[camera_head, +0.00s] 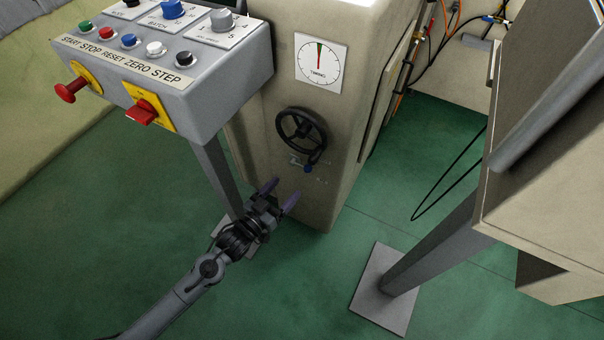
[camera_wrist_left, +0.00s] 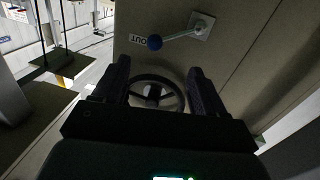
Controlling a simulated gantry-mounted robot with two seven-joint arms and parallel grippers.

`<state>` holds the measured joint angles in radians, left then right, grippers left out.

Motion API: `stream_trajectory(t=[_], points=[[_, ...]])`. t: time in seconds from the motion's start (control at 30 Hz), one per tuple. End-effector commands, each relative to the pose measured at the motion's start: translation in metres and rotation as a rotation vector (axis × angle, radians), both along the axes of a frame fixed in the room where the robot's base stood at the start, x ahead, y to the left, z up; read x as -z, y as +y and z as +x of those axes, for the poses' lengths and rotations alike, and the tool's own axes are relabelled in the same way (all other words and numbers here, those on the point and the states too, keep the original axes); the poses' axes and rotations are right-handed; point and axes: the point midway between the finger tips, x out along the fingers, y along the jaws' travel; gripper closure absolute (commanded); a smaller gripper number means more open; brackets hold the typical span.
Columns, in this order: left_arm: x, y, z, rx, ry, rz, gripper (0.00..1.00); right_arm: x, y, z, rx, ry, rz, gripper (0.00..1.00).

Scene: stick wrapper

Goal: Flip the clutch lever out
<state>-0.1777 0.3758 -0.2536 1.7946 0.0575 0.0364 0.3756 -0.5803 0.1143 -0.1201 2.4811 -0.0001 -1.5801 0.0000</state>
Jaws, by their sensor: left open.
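The clutch lever is a thin metal rod with a blue ball knob (camera_head: 308,169), mounted on the beige machine just below the black handwheel (camera_head: 302,132). In the left wrist view, the blue knob (camera_wrist_left: 154,42) lies beside an "OUT" label (camera_wrist_left: 137,40), and the rod runs right to a square metal plate (camera_wrist_left: 201,26). My left gripper (camera_head: 280,194) is open and empty, below and left of the knob in the head view. In the left wrist view, the knob appears beyond the fingertips, apart from them. My right gripper is not in view.
A grey control box (camera_head: 180,70) with buttons and red switches overhangs at upper left on a post. A timing dial (camera_head: 320,62) is above the handwheel. A beige cabinet (camera_head: 545,185) on a grey stand is at right. Green floor between them is mostly clear.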

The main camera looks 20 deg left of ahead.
Motion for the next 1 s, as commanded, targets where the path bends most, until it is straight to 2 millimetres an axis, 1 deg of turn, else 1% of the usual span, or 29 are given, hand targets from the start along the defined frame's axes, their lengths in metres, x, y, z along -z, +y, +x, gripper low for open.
stream_trajectory(t=[0.03, 0.3, 0.5, 0.7, 1.0], points=[[0.002, -0.002, 0.008, 0.0, -0.003, -0.001, 0.29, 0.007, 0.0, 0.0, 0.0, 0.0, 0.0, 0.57], [0.003, -0.014, 0.051, 0.001, -0.003, -0.001, 0.29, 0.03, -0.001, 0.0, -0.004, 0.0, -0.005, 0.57], [0.002, -0.021, 0.074, 0.001, -0.002, -0.002, 0.29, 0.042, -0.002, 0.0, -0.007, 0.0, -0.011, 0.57], [0.001, -0.024, 0.086, 0.0, 0.001, 0.0, 0.29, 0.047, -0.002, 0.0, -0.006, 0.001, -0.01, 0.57], [0.0, -0.025, 0.087, 0.001, 0.001, 0.0, 0.29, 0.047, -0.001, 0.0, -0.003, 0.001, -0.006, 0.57]])
